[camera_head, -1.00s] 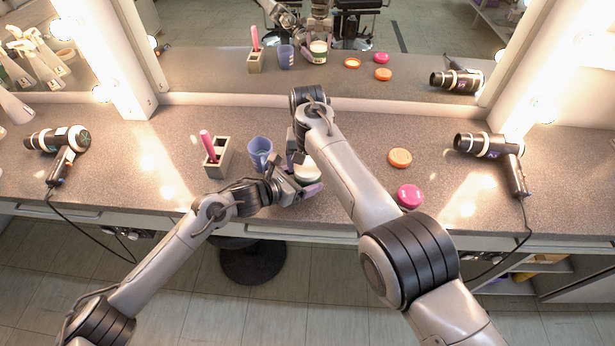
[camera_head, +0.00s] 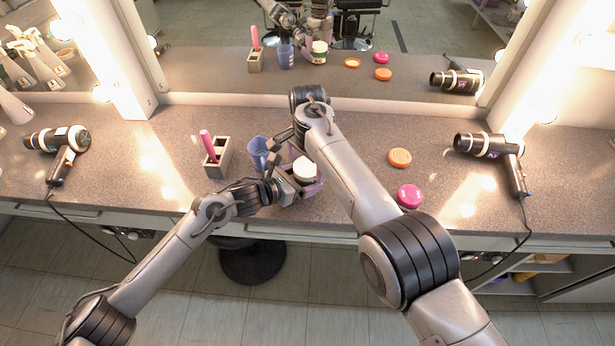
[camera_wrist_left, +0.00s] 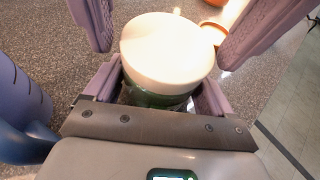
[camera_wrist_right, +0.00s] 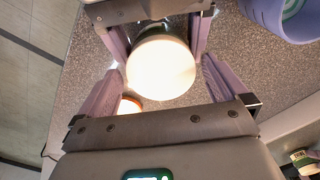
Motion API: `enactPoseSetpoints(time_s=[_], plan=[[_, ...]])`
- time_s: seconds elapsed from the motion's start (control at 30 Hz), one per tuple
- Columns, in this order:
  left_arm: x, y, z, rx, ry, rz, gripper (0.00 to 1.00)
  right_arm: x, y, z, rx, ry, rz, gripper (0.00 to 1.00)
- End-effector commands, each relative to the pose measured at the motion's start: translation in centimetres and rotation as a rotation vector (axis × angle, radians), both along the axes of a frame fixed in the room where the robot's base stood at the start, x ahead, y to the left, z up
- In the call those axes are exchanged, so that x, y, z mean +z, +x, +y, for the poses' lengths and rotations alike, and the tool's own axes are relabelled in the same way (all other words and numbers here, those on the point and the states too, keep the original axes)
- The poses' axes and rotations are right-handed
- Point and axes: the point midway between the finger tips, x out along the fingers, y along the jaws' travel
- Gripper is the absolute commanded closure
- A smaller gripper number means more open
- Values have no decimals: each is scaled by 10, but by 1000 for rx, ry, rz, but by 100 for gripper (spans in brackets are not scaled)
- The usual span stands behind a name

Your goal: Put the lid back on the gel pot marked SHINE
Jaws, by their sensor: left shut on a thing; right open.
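The pot has a green band and a pale cream-white lid (camera_head: 305,171) flat on its top; the pot's green side (camera_wrist_left: 155,97) shows under the lid in the left wrist view. I cannot read its marking. My left gripper (camera_head: 303,187) is shut on the pot's sides and holds it upright near the counter's front edge. My right gripper (camera_wrist_right: 162,68) is open, its fingers on either side of the lid with gaps, apart from it. In the head view my right arm partly hides this gripper. Whether the lid is fully seated is hard to tell.
A blue cup (camera_head: 258,149) stands close left of the pot. A grey holder (camera_head: 218,160) with a pink item stands further left. An orange disc (camera_head: 400,158) and a pink disc (camera_head: 410,195) lie to the right. Hair dryers (camera_head: 490,146) (camera_head: 60,143) lie at both sides.

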Motion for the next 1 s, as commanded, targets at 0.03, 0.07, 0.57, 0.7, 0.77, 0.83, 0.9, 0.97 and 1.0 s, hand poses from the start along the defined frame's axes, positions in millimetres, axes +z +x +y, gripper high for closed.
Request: enactPoseSetpoints(time_s=[0.03, 0.07, 0.57, 0.7, 0.77, 0.83, 0.9, 0.97, 1.0], plan=[[0, 0, 0, 0, 0, 0, 100, 4, 1, 0, 0, 0, -3, 0], [0, 0, 0, 0, 0, 0, 100, 6, 1, 0, -1, 0, -3, 0], [0, 0, 0, -1, 0, 0, 100, 88, 1, 0, 0, 1, -4, 0], [0, 0, 0, -1, 0, 0, 100, 105, 0, 0, -1, 2, -2, 0], [0, 0, 0, -1, 0, 0, 100, 110, 0, 0, 0, 1, -1, 0], [0, 0, 0, -1, 0, 0, 100, 115, 0, 0, -1, 1, -1, 0], [0, 0, 0, -1, 0, 0, 100, 118, 0, 0, 0, 1, -1, 0], [0, 0, 0, -1, 0, 0, 100, 119, 0, 0, 0, 1, -1, 0], [0, 0, 0, -1, 0, 0, 100, 119, 0, 0, 0, 1, -1, 0]])
